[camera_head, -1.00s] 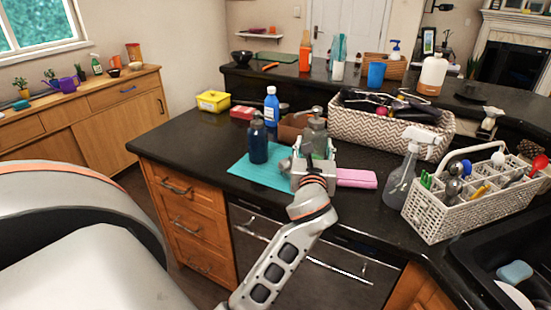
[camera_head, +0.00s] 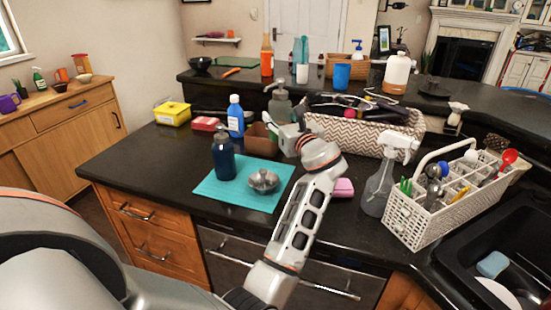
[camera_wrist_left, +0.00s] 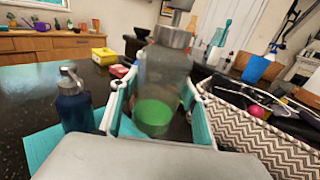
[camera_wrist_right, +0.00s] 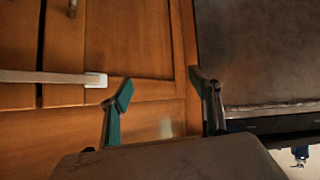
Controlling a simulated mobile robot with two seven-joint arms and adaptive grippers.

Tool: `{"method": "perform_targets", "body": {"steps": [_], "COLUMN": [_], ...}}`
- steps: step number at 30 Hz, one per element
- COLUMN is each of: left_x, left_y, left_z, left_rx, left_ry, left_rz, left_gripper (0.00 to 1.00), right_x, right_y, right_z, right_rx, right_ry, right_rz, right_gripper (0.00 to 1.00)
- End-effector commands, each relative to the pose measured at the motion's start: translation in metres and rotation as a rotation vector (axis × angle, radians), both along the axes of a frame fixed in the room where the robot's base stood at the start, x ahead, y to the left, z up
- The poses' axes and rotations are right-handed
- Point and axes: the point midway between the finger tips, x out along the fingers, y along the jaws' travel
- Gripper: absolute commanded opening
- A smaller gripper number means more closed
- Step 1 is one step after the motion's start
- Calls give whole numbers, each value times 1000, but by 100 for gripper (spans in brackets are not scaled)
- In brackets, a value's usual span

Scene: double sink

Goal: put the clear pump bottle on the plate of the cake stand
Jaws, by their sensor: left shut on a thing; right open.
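The clear pump bottle (camera_head: 279,107), greyish with a silver pump top, is held upright in my left gripper (camera_head: 289,138) above the counter. In the left wrist view the bottle (camera_wrist_left: 163,82) stands between the two fingers, with green showing low in it. No cake stand is plain to me. A small silver piece with a raised middle (camera_head: 263,180) lies on the teal mat, and a dark flat dish (camera_head: 435,91) sits on the back counter; I cannot tell if either is it. My right gripper (camera_wrist_right: 162,88) is open and empty before wooden cabinet fronts.
A dark blue bottle (camera_head: 223,158) stands on the teal mat (camera_head: 215,190). A blue bottle (camera_head: 235,117), a brown box (camera_head: 262,141) and a patterned basket (camera_head: 375,134) surround the held bottle. A spray bottle (camera_head: 380,185) and white caddy (camera_head: 415,220) stand right, beside the sink.

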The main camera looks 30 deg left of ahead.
Motion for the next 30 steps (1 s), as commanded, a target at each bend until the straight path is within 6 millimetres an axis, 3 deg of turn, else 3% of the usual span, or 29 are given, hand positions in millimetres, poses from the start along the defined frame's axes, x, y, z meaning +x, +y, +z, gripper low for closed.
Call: {"method": "perform_targets", "body": {"steps": [3, 9, 17, 24, 30], "left_x": [0, 0, 0, 0, 0], "left_y": [0, 0, 0, 0, 0], "left_z": [-30, -69, -90, -123, -125], "left_rx": [3, 3, 2, 4, 2], "left_ry": [3, 0, -1, 0, -4], "left_rz": [0, -1, -1, -2, -1], "left_gripper": [10, 10, 10, 10, 10], "right_x": [-1, -2, -2, -3, -3], "right_y": [0, 0, 0, 1, 2], "right_z": [-6, -11, -14, -19, -18], "right_rx": [-1, -1, 0, 3, 4], "right_ry": [4, 6, 8, 8, 7], "right_rz": [0, 0, 0, -1, -1], "right_gripper": [63, 63, 63, 63, 63]}}
